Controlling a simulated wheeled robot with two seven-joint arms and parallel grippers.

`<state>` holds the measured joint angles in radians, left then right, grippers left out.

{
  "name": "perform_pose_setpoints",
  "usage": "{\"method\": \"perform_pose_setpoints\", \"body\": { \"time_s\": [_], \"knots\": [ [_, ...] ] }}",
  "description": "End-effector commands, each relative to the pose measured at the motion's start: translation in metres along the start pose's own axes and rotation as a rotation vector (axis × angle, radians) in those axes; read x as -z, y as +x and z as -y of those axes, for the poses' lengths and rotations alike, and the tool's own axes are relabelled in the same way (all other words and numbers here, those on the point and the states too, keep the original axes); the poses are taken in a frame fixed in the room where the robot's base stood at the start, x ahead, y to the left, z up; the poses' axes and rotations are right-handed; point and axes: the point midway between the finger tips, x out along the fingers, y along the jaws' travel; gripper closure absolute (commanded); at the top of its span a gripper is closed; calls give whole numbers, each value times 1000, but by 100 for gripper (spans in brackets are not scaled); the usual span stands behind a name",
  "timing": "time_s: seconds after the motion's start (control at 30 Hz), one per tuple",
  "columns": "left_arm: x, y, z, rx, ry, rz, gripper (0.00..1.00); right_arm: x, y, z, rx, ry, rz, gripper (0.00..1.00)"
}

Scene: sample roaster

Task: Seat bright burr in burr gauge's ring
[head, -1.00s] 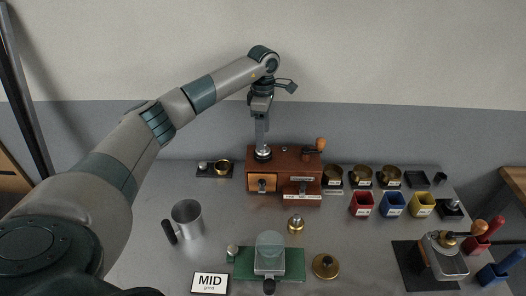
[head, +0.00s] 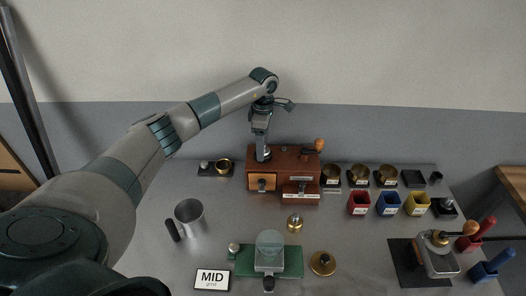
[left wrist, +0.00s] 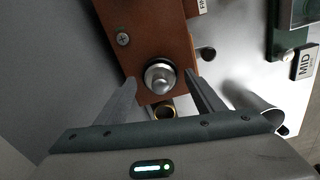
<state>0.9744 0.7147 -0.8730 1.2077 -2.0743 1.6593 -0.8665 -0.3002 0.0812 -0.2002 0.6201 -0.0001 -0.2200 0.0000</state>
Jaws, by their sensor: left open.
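A bright silver burr (left wrist: 160,76) sits on top of the brown wooden grinder box (head: 285,165), near its left end. My left gripper (head: 263,151) points down over it. In the left wrist view the gripper (left wrist: 161,76) is open, with the burr between its fingertips and gaps on both sides. The burr gauge (head: 206,171) is a dark plate at the back, left of the box. It carries a brass ring (head: 223,165) and a small silver knob. A brass ring also shows in the left wrist view (left wrist: 163,111). My right gripper is not in view.
A brass piece with a silver top (head: 295,223) stands in front of the box. A metal mug (head: 190,216), green scale-like stand (head: 290,262), and MID card (head: 211,280) are nearer. Brass cups and red, blue and yellow bins (head: 388,205) stand right. Table between mug and box is clear.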

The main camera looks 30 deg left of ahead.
Motion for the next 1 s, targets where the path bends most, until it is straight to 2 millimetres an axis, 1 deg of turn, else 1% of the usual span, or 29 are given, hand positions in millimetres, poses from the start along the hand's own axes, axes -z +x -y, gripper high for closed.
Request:
{"method": "perform_pose_setpoints", "body": {
  "time_s": [0.27, 0.3, 0.37, 0.4, 0.47, 0.5, 0.77, 0.87, 1.0],
  "knots": [
    [0, 0, 0, 0, 0, 0, 38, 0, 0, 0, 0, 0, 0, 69],
    [0, 0, 0, 0, 0, 0, 48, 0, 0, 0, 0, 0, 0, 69],
    [0, 0, 0, 0, 0, 0, 62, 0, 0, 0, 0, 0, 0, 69],
    [0, 0, 0, 0, 0, 0, 71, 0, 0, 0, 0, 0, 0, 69],
    [0, -1, 0, 0, 0, 0, 86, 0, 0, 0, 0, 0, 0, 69],
    [0, -1, 0, 0, 0, 0, 91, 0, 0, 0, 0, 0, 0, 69],
    [0, -2, 0, -1, 0, 1, 91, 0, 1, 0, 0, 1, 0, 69],
    [0, -4, -1, -3, 0, 1, 91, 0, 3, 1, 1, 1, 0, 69],
    [0, -12, -1, -3, 0, 2, 91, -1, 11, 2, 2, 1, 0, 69]
  ]
}}
